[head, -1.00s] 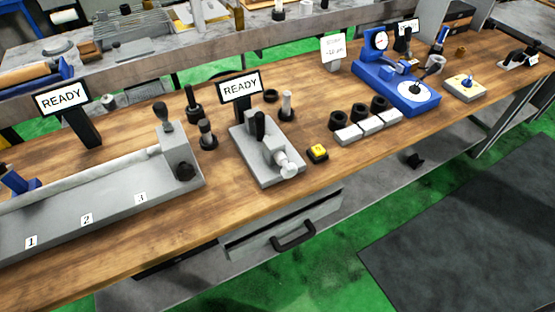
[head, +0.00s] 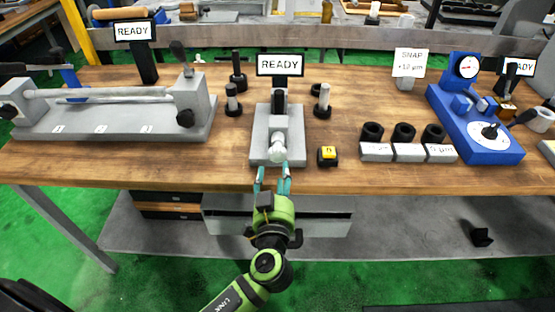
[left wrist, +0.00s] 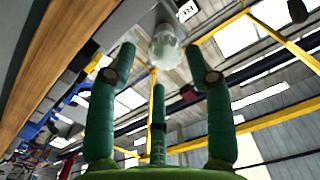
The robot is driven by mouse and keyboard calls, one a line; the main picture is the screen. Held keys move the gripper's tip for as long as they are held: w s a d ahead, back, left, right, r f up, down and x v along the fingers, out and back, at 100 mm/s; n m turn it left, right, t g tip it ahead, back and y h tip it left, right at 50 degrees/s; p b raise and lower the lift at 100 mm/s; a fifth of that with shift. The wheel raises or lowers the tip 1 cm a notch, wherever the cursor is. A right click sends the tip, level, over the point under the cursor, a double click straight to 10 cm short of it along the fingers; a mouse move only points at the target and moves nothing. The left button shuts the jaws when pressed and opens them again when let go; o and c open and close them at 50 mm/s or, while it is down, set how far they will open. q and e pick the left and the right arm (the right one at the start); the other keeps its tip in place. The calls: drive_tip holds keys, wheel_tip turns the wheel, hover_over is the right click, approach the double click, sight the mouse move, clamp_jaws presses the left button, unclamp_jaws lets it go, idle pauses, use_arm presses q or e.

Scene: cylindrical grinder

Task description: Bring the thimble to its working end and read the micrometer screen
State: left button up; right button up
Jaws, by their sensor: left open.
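The micrometer stand (head: 263,155) is a grey block in the middle of the bench. Its pale thimble (head: 277,148) points toward me at the near side, and it also shows in the left wrist view (left wrist: 165,50). The micrometer screen (head: 280,65) stands behind it and reads "READY". My left gripper (head: 272,182) is open at the bench's front edge, just short of the thimble. In the left wrist view its green fingers (left wrist: 165,75) are spread, with the thimble beyond their tips. I see no contact. My right gripper is not in view.
A yellow-topped button (head: 327,153) sits right of the stand. Dark rings (head: 403,132) stand behind white labelled blocks (head: 409,153). A blue dial gauge stand (head: 477,130) is at right, a long grey fixture (head: 120,120) at left. Dark-based posts (head: 233,103) flank the screen.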

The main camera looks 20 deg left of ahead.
sight(277, 157)
use_arm(q)
drive_tip(key=shift+w+a+r+p, duration=0.15)
drive_tip(key=shift+w+r+p, duration=0.2)
drive_tip(key=shift+w+r, duration=0.35)
drive_tip(key=p+x, duration=0.1)
drive_tip(key=x, duration=0.3)
drive_tip(key=shift+w, duration=0.45)
drive_tip(key=shift+w+a+f, duration=0.1)
drive_tip(key=shift+w+a, duration=0.05)
drive_tip(key=shift+w, duration=0.2)
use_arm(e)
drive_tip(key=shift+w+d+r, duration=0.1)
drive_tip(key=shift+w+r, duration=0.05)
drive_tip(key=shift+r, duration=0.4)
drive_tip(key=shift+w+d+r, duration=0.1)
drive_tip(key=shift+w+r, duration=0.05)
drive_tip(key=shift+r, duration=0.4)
use_arm(q)
drive_tip(key=c, duration=0.9)
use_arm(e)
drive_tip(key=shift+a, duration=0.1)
